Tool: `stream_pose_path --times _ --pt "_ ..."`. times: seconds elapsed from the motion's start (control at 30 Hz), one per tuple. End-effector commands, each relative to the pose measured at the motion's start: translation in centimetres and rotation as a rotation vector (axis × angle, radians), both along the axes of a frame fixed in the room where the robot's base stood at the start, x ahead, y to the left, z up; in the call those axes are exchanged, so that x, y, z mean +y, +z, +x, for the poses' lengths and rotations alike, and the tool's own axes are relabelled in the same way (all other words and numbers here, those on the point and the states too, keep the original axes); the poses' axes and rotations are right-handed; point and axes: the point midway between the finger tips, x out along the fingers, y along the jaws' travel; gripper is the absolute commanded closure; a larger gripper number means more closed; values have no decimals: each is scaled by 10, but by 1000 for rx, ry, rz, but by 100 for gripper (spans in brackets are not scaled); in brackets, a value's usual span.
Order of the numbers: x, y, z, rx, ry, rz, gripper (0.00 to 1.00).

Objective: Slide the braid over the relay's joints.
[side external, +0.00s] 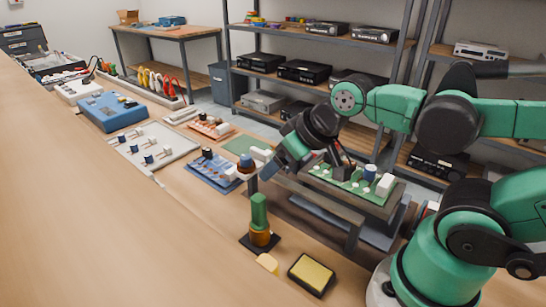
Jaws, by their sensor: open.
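My gripper (280,162) is at the left end of the raised green circuit board (350,185), above the bench, tilted down to the left. It is open; I see nothing held between its fingers, though the tips are small and partly hidden. The board lies on a raised frame and carries a dark block (342,173), a blue-topped cylinder (370,172) and a white block (386,184). I cannot tell which part is the relay. Its joints are too small to make out, and I cannot pick out the braid.
A green-handled tool (259,210) stands upright in a holder at the front. A yellow sponge in a black tray (312,274) lies near my base. A blue board (214,170) and a white tray (152,150) lie left. The wooden bench is clear at lower left.

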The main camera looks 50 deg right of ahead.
Motion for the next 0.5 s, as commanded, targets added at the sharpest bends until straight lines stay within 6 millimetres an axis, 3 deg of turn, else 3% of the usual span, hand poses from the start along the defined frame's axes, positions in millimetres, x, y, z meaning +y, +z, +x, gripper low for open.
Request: stream_pose_path --times 0.17,0.27,0.5 --pt "-4 9 9 60 -130 78 11" --pt "-10 19 23 146 -328 181 11" --pt "-30 30 64 369 -966 403 11"
